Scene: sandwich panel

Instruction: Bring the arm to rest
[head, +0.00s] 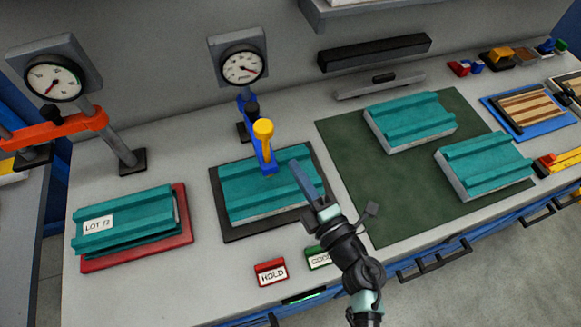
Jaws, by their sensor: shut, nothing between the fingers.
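My arm reaches in from the bottom edge, right of centre, in the head view. My gripper (299,168) points up and to the left, shut and empty. Its fingers overlap the right part of a teal ribbed panel (240,188) in the picture; I cannot tell whether they touch it. That panel lies on a black plate (230,236). A blue clamp arm (262,152) with a yellow knob (264,129) reaches over the panel below a dial gauge (243,67).
Two teal panels (411,120) (483,163) lie on a dark green mat (345,148). Another panel (135,216) labelled LOT 12 lies on a red tray (186,213). HOLD (271,273) and green (318,258) signs stand near the front edge. A second gauge (54,78) and orange arm (60,127) stand left.

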